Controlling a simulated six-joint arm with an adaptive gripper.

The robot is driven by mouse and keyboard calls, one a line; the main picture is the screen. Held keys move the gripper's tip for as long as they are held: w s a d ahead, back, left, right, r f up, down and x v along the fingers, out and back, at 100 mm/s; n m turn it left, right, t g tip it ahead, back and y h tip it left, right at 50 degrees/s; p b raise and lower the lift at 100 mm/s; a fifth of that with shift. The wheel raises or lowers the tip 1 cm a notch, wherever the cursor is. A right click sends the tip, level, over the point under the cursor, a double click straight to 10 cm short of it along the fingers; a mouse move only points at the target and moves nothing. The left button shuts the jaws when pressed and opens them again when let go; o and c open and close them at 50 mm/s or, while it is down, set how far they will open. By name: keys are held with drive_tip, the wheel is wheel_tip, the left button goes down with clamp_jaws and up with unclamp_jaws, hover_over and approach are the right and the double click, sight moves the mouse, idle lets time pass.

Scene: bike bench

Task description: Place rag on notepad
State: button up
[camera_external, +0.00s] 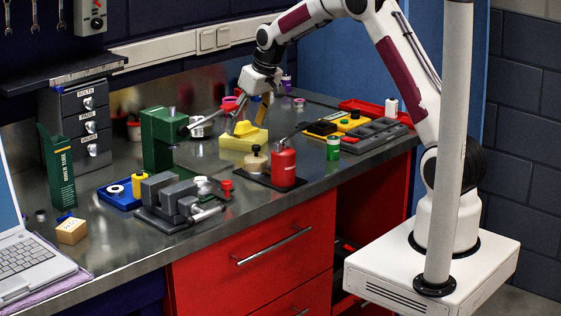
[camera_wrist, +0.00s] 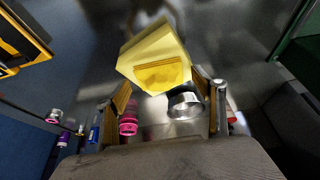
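A pale yellow block-like pad (camera_external: 236,145), which I take for the notepad, lies on the metal bench near its middle. It also shows in the wrist view (camera_wrist: 142,52). A deeper yellow piece (camera_external: 257,134), seemingly the rag, rests on top of it, and shows in the wrist view (camera_wrist: 162,73) as a flat patch within the pad's outline. My gripper (camera_external: 246,124) is just above them, pointing down. In the wrist view, my gripper (camera_wrist: 160,82) has its two fingers wide apart with nothing clasped between them. Whether a fingertip touches the yellow piece is unclear.
A red bottle (camera_external: 284,165) and a brass-coloured can (camera_external: 255,160) are in front. A pink roll (camera_wrist: 128,124) and metal cup (camera_wrist: 184,104) are close to the fingers.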

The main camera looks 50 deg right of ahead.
drive_tip(key=shift+r, duration=0.1)
drive_tip(key=v, duration=1.2)
idle(0.4)
drive_tip(key=shift+r, duration=0.1)
idle(0.4)
drive_tip(key=s+a+r, duration=0.2)
drive_tip(key=s+r, duration=0.1)
drive_tip(key=s, duration=0.7)
drive_tip(key=s+a+r, duration=0.1)
drive_tip(key=s+r, duration=0.2)
drive_tip(key=s, duration=0.7)
drive_tip(key=s+a+f, duration=0.1)
drive_tip(key=s+f, duration=0.1)
drive_tip(key=s, duration=0.7)
drive_tip(key=s+f+t, duration=0.1)
drive_tip(key=s+f, duration=0.2)
drive_tip(key=s, duration=0.6)
drive_tip(key=shift+s+a, duration=0.15)
drive_tip(key=shift+a, duration=0.2)
